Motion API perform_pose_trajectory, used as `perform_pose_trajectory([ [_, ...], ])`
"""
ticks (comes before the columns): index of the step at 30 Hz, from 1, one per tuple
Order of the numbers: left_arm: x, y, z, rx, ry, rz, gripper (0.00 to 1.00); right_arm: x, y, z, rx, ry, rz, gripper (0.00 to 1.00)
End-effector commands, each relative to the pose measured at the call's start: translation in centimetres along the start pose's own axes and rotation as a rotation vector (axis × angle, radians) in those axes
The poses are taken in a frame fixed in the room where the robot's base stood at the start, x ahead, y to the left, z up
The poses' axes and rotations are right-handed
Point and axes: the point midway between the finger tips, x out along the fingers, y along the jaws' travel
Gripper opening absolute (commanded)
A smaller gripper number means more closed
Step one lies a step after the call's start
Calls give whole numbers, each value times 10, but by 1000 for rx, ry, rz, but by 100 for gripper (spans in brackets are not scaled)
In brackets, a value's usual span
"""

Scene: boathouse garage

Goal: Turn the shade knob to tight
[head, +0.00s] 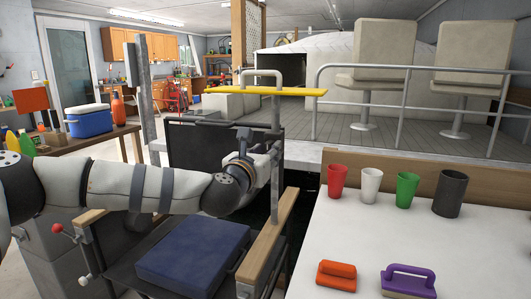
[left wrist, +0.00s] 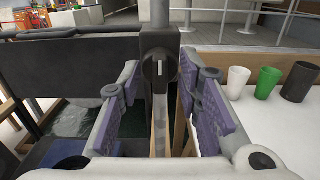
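The shade knob (left wrist: 160,68) is a round black dial with a pale upright mark. It sits on a dark bracket at the foot of a grey post (left wrist: 160,14), straight ahead in the left wrist view. My left gripper (left wrist: 160,88) is open, its two purple-grey pads to the left and right of the knob with gaps on both sides. In the head view my left gripper (head: 266,168) is at the post by the chair's back, and the knob is hidden there. A yellow-edged shade bar (head: 265,91) tops the post. My right gripper is in neither view.
A chair with a blue cushion (head: 193,249) and wooden armrests (head: 268,236) stands below my left arm. A white table (head: 400,238) at right holds several cups, an orange brush (head: 336,275) and a purple brush (head: 408,280). A railing (head: 405,95) lies behind.

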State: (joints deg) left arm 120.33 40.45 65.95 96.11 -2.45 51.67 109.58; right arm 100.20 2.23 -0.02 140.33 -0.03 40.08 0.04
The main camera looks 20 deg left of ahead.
Motion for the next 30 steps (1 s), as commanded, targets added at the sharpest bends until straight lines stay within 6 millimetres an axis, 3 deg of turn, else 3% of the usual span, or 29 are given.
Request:
perform_pose_trajectory([
  [2,0,0,0,0,0,0,32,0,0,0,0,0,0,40],
  [6,0,0,0,1,0,0,2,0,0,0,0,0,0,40],
  [7,0,0,0,1,0,0,0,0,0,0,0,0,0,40],
  [20,-1,0,1,52,-2,0,0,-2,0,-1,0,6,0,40],
  [30,-1,-2,3,308,-5,0,0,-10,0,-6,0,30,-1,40],
])
